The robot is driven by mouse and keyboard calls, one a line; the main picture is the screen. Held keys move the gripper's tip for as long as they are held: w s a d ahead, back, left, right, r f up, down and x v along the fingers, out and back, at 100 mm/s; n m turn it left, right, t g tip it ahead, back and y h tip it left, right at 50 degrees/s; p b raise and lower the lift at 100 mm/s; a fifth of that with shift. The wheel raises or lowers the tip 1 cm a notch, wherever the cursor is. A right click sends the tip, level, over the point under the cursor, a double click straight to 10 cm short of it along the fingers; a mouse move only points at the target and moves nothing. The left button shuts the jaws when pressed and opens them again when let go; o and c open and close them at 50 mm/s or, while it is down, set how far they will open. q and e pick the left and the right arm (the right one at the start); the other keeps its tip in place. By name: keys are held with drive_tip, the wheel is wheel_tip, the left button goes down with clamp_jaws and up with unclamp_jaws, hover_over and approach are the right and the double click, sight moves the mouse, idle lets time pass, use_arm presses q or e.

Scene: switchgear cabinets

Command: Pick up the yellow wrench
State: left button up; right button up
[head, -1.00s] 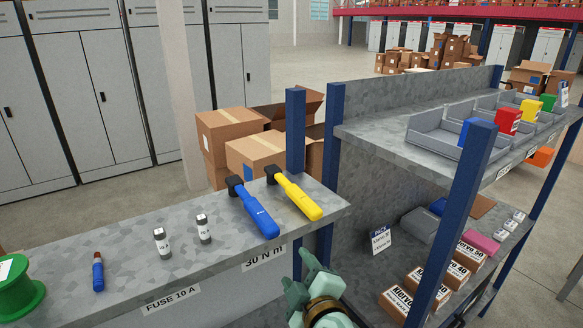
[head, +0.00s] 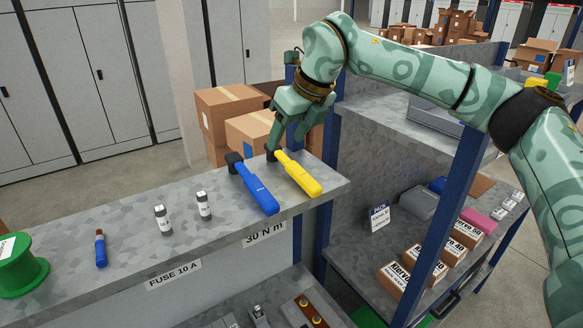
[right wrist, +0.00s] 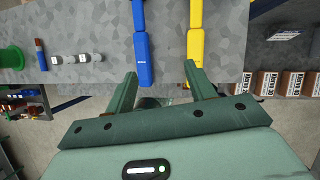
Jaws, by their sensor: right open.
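The yellow wrench (head: 301,176) lies on the grey shelf top near its right end, its dark head toward the back. A blue wrench (head: 257,190) lies beside it on the left. My right gripper (head: 290,143) is open and empty, fingers pointing down, by the dark head of the yellow wrench. In the right wrist view, the yellow wrench (right wrist: 195,35) lies beyond the right fingertip, and the blue wrench (right wrist: 143,50) is just beyond the left one. I cannot tell whether a finger touches anything. My left gripper is not in view.
Two white-and-black fuses (head: 162,220), a red-and-blue screwdriver-like item (head: 100,248) and a green spool (head: 20,270) sit left on the same shelf. A blue post (head: 446,225) and a second rack with boxes (head: 402,280) stand right. Cardboard boxes (head: 230,105) stand behind.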

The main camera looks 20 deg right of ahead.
drive_tip(key=m+h, duration=0.2)
approach(295, 166)
drive_tip(key=p+x, duration=0.2)
drive_tip(key=x, duration=0.2)
drive_tip(key=shift+d+f, duration=0.1)
drive_tip(key=shift+f+p, duration=0.3)
drive_tip(key=shift+f, duration=0.05)
drive_tip(key=p+x, duration=0.2)
drive_tip(key=x, duration=0.3)
drive_tip(key=shift+w+f+p, duration=0.2)
drive_tip(key=shift+w+p, duration=0.05)
drive_tip(key=shift+p, duration=0.1)
drive_tip(key=shift+s, duration=0.1)
drive_tip(key=c, duration=1.1)
drive_tip(key=shift+r, duration=0.1)
clamp_jaws()
